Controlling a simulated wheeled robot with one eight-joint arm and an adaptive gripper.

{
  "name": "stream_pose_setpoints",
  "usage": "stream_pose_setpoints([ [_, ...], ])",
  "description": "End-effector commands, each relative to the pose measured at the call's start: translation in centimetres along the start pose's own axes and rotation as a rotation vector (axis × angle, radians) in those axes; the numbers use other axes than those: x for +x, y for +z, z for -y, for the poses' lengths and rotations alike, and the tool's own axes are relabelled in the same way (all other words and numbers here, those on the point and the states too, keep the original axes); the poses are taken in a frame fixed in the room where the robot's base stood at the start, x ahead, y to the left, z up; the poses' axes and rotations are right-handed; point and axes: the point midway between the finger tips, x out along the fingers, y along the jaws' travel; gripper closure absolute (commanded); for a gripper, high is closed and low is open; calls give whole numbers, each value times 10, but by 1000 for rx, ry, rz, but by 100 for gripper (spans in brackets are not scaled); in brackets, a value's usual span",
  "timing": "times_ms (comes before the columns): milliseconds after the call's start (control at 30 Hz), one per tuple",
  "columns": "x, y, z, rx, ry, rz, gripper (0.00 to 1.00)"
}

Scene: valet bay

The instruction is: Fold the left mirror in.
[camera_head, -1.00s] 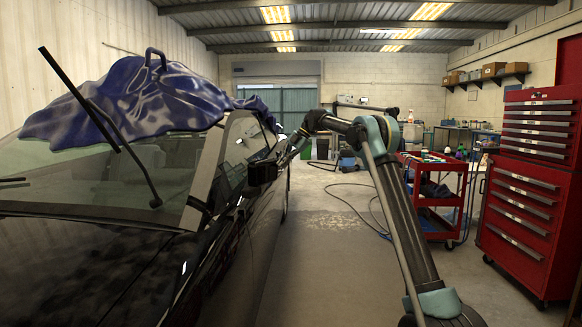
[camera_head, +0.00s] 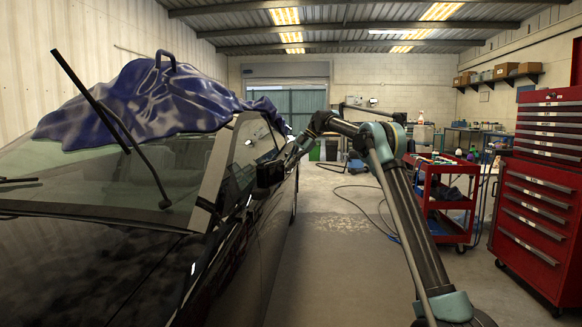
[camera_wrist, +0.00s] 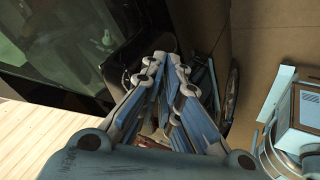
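The car's left mirror (camera_head: 270,174) is a black housing on the side of the dark car, standing out from the door near the base of the front window. In the wrist view a dark housing that looks like the mirror (camera_wrist: 122,68) lies just left of my fingertips. My gripper (camera_head: 293,158) is just beyond and to the right of the mirror in the head view, small and dark there. In the wrist view my gripper (camera_wrist: 168,62) has its two fingertips nearly together, with nothing seen between them. I cannot tell whether they touch the mirror.
A blue cloth (camera_head: 155,100) covers the car roof, and a raised wiper (camera_head: 112,125) stands over the windshield. A red cart (camera_head: 447,205) and a red tool cabinet (camera_head: 540,190) stand at the right. The floor (camera_head: 335,265) beside the car is clear.

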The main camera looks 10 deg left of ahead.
Motion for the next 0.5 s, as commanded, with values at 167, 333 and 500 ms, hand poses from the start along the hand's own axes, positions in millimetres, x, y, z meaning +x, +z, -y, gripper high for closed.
stream_pose_setpoints([
  [167,0,0,2,-2,3,0,100],
  [333,-10,2,19,-2,2,0,100],
  [500,-27,5,33,-1,1,-1,100],
])
